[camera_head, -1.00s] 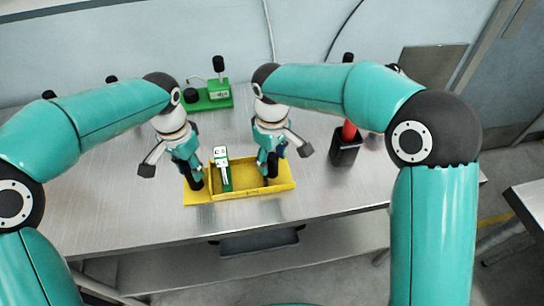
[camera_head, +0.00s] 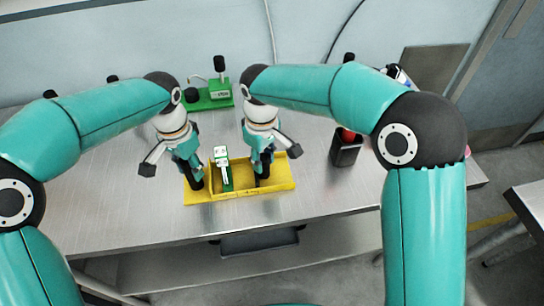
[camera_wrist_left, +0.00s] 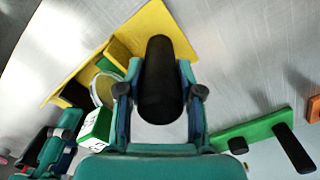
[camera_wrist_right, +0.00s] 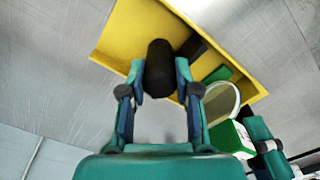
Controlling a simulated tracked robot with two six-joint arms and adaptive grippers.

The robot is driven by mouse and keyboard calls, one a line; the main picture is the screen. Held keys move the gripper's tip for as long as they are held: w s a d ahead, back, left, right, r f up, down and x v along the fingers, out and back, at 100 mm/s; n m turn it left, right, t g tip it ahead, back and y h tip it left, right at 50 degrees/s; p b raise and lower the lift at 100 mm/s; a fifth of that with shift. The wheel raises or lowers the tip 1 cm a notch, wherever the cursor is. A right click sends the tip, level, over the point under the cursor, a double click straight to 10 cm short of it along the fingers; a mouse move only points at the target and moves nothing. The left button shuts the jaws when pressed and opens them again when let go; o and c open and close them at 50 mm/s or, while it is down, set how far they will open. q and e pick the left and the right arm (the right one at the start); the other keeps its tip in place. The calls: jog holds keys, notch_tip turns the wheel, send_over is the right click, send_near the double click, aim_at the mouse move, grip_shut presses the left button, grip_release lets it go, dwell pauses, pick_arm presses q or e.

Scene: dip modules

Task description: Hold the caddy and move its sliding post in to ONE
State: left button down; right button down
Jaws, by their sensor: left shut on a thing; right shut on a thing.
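The yellow caddy (camera_head: 280,184) lies on the metal bench; it also shows in the left wrist view (camera_wrist_left: 165,27) and right wrist view (camera_wrist_right: 128,32). My left gripper (camera_head: 194,182) is shut on the black upright post (camera_wrist_left: 160,80) at the caddy's left end. My right gripper (camera_head: 262,174) is shut on the black sliding post (camera_wrist_right: 159,68) in the right part of the caddy. A green and white module (camera_head: 223,168) stands in the caddy between the grippers. Small marks on the front wall are too small to read.
A green fixture (camera_head: 212,101) with black knobs stands behind the caddy. A black holder (camera_head: 345,152) with a red-topped thing stands to the right. The bench (camera_head: 130,205) is clear in front and at left.

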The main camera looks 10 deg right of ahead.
jog(key=a, duration=0.2)
jog(key=shift+a, duration=0.4)
jog(key=shift+d, duration=0.1)
jog(key=c, duration=0.8)
grip_release()
jog(key=shift+r, duration=0.1)
notch_tip(320, 180, up, 12)
jog(key=shift+f, duration=0.1)
